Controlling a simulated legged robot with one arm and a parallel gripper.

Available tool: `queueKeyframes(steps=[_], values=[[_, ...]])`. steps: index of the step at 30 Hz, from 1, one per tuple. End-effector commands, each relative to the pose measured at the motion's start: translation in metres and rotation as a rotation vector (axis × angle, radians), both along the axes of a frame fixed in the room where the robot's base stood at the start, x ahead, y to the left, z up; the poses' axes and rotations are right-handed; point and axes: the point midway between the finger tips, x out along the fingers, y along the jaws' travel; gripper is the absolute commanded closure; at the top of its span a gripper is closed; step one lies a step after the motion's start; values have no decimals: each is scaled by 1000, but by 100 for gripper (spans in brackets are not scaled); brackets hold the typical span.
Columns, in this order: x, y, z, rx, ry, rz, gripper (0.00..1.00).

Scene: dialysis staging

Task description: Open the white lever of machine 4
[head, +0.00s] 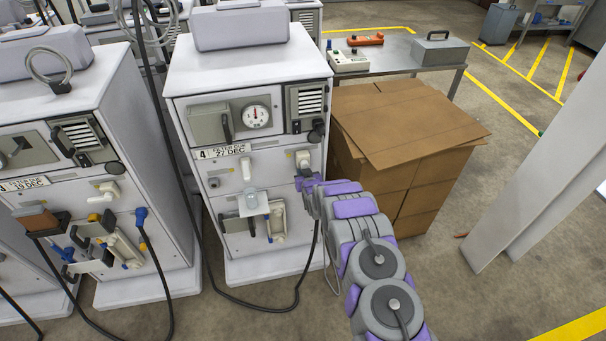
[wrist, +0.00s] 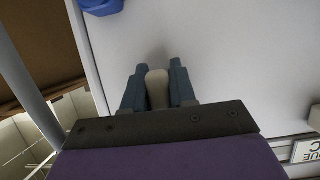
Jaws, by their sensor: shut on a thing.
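Machine 4 (head: 245,60) is the white cabinet in the middle of the head view, with a label reading "4 FILTER DUE 27 DEC" (head: 223,151). Its white lever (head: 303,159) is on the right of the front panel, below the black vent. My gripper (head: 304,182) is at that lever, coming in from the lower right. In the wrist view, the two dark fingers of my gripper (wrist: 157,88) are shut on a pale lever end (wrist: 157,86) between them. The lever's far end and pivot are largely hidden in the wrist view.
Another machine (head: 55,130) stands to the left, with a dark cable between the two. Cardboard boxes (head: 405,125) stand close on the right, beside my arm. A metal table (head: 395,55) with devices is behind them. A black hose (head: 265,308) loops on the floor in front.

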Motion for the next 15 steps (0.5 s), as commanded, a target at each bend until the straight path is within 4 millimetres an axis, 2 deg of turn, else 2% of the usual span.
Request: queueKeyframes(steps=[1, 10, 11, 15], values=[[-7, 0, -13, -9, 24, 3, 100], [-7, -1, -13, -9, 25, 3, 100], [-7, -1, -14, -10, 26, 3, 72], [-5, -1, -9, -8, 19, 2, 59]])
